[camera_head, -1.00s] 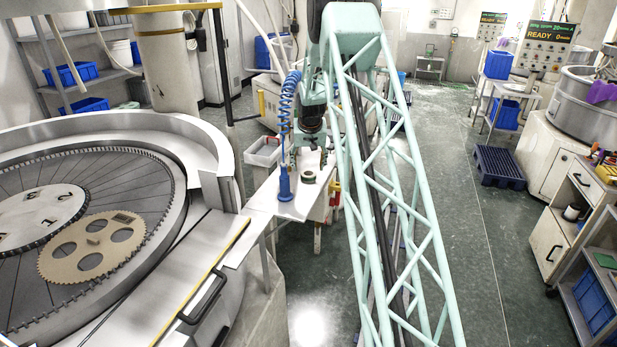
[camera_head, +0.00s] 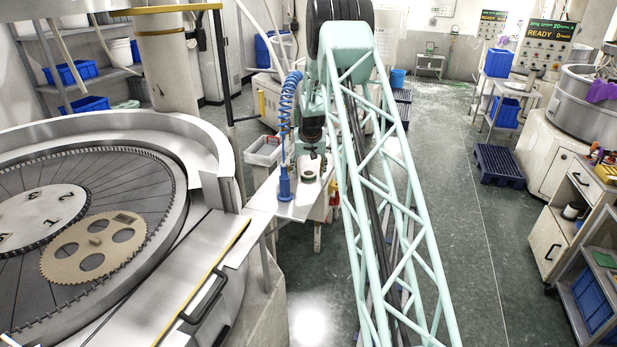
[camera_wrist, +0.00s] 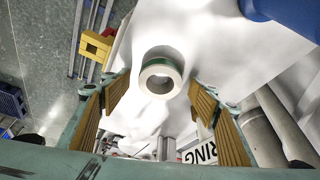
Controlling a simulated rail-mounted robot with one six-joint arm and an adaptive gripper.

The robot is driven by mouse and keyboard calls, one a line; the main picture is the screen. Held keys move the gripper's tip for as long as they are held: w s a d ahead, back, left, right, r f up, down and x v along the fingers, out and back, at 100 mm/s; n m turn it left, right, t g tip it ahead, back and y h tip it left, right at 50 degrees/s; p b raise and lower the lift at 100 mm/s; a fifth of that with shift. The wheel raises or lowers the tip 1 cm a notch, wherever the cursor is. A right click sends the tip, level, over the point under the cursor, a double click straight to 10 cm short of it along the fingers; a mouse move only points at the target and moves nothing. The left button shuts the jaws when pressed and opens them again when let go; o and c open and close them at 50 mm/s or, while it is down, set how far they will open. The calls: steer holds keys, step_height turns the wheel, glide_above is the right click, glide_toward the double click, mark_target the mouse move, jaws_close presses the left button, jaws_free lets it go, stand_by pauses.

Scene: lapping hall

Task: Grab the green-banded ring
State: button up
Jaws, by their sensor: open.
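The green-banded ring is a pale ring with a green band around its side. It sits on the white-topped table (camera_head: 292,209) in the head view and shows small there (camera_head: 308,176). In the wrist view the ring (camera_wrist: 160,67) is seen from above, hole facing the camera, a little beyond the fingertips and roughly centred between them. My gripper (camera_wrist: 160,97) is open, with ribbed tan pads on either side and nothing between them. In the head view my gripper (camera_head: 309,153) hangs just above the ring; its fingers are too small to make out clearly.
A blue tool on a coiled hose (camera_head: 285,186) stands close left of the ring. A grey bin (camera_head: 263,152) is behind the table. The large lapping machine (camera_head: 222,160) fills the left. A dark blue pallet (camera_head: 499,166) lies on the floor to the right, with open floor between.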

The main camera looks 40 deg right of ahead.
steer(key=c, duration=1)
steer(key=shift+r, duration=0.15)
steer(key=shift+r+b, duration=0.55)
steer(key=shift+r, duration=1.1)
steer(key=s+a+b, duration=0.1)
steer(key=s+a, duration=0.1)
steer(key=s, duration=0.2)
steer(key=s+a+r+b, duration=0.1)
steer(key=s+a, duration=0.2)
steer(key=s, duration=0.2)
steer(key=s+a+b, duration=0.1)
steer(key=s+a, duration=0.2)
steer(key=s, duration=0.1)
steer(key=shift+s+a+r, duration=0.15)
steer(key=shift+s+r, duration=0.05)
steer(key=shift+s, duration=0.1)
